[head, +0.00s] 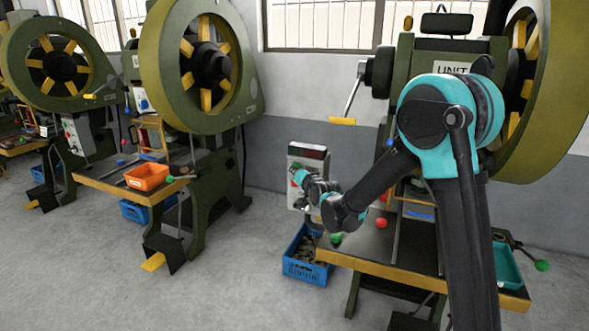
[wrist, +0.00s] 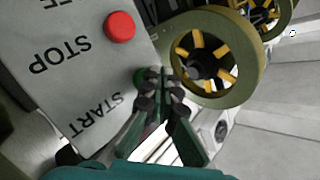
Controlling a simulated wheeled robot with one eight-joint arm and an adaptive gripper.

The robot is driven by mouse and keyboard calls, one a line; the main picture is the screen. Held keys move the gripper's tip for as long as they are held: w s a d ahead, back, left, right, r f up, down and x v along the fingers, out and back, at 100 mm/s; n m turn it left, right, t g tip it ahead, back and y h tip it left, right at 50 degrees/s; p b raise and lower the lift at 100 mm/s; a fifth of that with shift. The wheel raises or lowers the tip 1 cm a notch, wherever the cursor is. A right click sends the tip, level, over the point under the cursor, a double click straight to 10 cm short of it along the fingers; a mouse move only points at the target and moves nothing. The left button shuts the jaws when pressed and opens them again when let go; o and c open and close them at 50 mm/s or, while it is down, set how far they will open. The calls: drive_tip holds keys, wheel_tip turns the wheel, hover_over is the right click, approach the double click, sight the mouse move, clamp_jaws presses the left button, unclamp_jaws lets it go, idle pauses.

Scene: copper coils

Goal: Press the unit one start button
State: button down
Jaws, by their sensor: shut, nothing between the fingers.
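The grey control box (head: 306,155) stands on the left side of the press labelled "UNIT" (head: 452,67); the rest of that label is hidden by my arm. In the wrist view, the box's panel (wrist: 60,50) fills the left, with a red button (wrist: 120,26) near STOP lettering. A green button (wrist: 139,75) lies near START lettering, partly covered by my fingertips. My gripper (wrist: 151,84) is shut and empty, its tips at the green button; I cannot tell whether they touch. In the head view my gripper (head: 304,180) is in front of the box.
A blue crate (head: 307,270) with metal parts stands on the floor below the box. The press table (head: 430,277) extends under my arm, with red and green knobs nearby. Other presses (head: 205,65) stand to the left, with open floor between.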

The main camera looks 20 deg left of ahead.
drive_tip(key=shift+w, duration=0.3)
drive_tip(key=shift+s, duration=0.1)
idle(0.4)
drive_tip(key=shift+s, duration=0.85)
drive_tip(key=s, duration=0.5)
drive_tip(key=shift+a, duration=0.25)
idle(0.5)
